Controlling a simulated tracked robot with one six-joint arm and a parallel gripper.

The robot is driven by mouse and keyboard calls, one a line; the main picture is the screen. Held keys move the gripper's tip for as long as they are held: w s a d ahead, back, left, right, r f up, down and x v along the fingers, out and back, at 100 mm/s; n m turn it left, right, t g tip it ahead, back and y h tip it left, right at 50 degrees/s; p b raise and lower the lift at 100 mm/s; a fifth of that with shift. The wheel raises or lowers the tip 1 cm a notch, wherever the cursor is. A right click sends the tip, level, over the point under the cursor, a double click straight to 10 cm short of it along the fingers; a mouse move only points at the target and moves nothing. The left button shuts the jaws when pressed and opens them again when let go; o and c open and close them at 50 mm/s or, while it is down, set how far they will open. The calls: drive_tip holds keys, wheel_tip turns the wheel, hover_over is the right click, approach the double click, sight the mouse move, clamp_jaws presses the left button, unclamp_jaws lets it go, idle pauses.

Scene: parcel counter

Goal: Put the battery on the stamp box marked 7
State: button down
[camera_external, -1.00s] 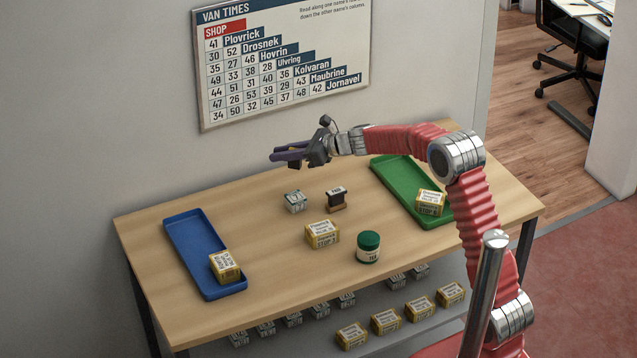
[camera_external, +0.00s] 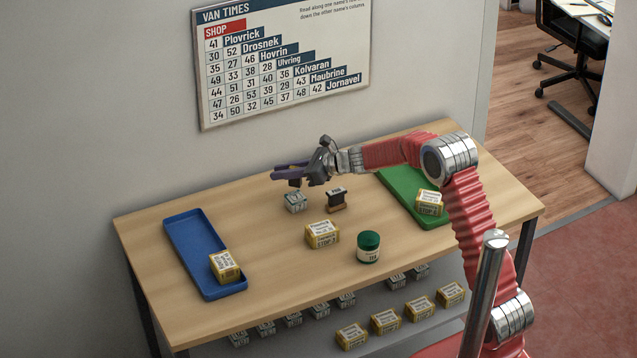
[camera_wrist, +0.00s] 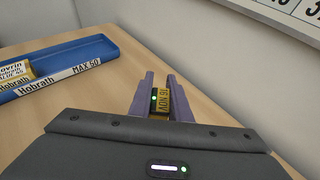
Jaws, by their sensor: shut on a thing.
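My gripper (camera_external: 290,174) is shut on what looks like the battery (camera_wrist: 160,103), a small dark block with a yellow label reading NOV 16 upside down. A green light shows beside the label. In the external view the fingers hide most of it. My gripper is raised above the table's back part, just behind and above a small grey-white box (camera_external: 295,202). This box seems to be the stamp box marked 7, but its mark is too small to read surely. It stands upright, apart from the gripper.
A dark stamp-like object (camera_external: 336,201) stands just right of the grey-white box. A yellow parcel (camera_external: 322,235) and green-lidded jar (camera_external: 368,246) are in front. A blue tray (camera_external: 178,240) at left and green tray (camera_external: 400,190) at right each hold a yellow parcel.

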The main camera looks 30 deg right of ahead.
sight(289, 182)
drive_tip(key=shift+f, duration=1.9)
drive_tip(key=c, duration=1.6)
unclamp_jaws()
drive_tip(key=shift+c, duration=0.2)
drive_tip(key=shift+r, duration=0.1)
drive_tip(key=shift+s+d+r, duration=0.15)
drive_tip(key=shift+d, duration=0.1)
drive_tip(key=v, duration=1.1)
drive_tip(key=shift+s, duration=0.2)
